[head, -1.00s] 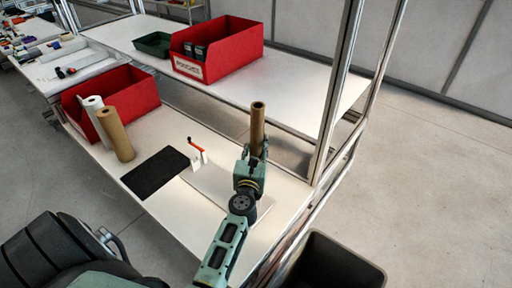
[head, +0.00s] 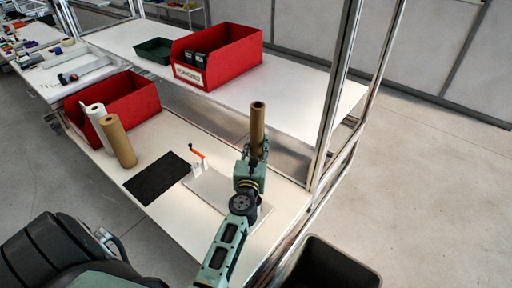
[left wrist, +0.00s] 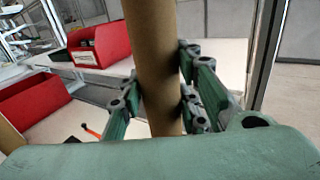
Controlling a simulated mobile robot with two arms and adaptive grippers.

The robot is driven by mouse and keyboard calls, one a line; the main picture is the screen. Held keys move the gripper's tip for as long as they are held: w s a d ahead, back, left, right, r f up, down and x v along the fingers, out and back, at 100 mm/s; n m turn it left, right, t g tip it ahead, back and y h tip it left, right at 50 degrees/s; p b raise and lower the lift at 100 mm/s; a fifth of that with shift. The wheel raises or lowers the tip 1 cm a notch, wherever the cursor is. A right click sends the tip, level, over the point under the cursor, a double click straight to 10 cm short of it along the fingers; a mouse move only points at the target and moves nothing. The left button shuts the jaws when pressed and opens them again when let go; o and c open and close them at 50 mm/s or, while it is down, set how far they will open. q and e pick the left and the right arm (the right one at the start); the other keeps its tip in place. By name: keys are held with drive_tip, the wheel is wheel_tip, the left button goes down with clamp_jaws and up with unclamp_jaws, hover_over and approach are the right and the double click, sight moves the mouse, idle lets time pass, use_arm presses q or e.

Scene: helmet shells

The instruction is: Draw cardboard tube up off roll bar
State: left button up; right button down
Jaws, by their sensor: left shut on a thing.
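A brown cardboard tube (head: 257,118) stands upright in my left gripper (head: 256,156) near the right end of the workbench. In the left wrist view the tube (left wrist: 153,60) runs up between the green fingers of my left gripper (left wrist: 157,105), which are shut on it from both sides. The lower end of the tube is hidden behind the gripper in both views. I cannot make out the roll bar; whether it is inside the tube cannot be seen. My right gripper is not in view.
On the bench (head: 228,215) are a black mat (head: 157,177), a small orange-handled device (head: 198,160), a brown roll (head: 118,142), a white roll (head: 97,122) and a red bin (head: 140,95). Another red bin (head: 232,55) stands on the rear shelf. A metal post (head: 335,100) rises right of the tube.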

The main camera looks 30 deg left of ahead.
sight(258, 105)
use_arm(q)
drive_tip(key=shift+d+r+p, duration=0.2)
drive_tip(key=shift+r+p, duration=5.1)
drive_tip(key=shift+r, duration=0.45)
drive_tip(key=shift+r, duration=1.3)
drive_tip(key=shift+d+r, duration=0.1)
drive_tip(key=shift+r, duration=1.15)
wheel_tip(258, 105, up, 7)
drive_tip(key=shift+d+r+p, duration=0.15)
drive_tip(key=shift+r+p, duration=0.05)
drive_tip(key=shift+p, duration=0.15)
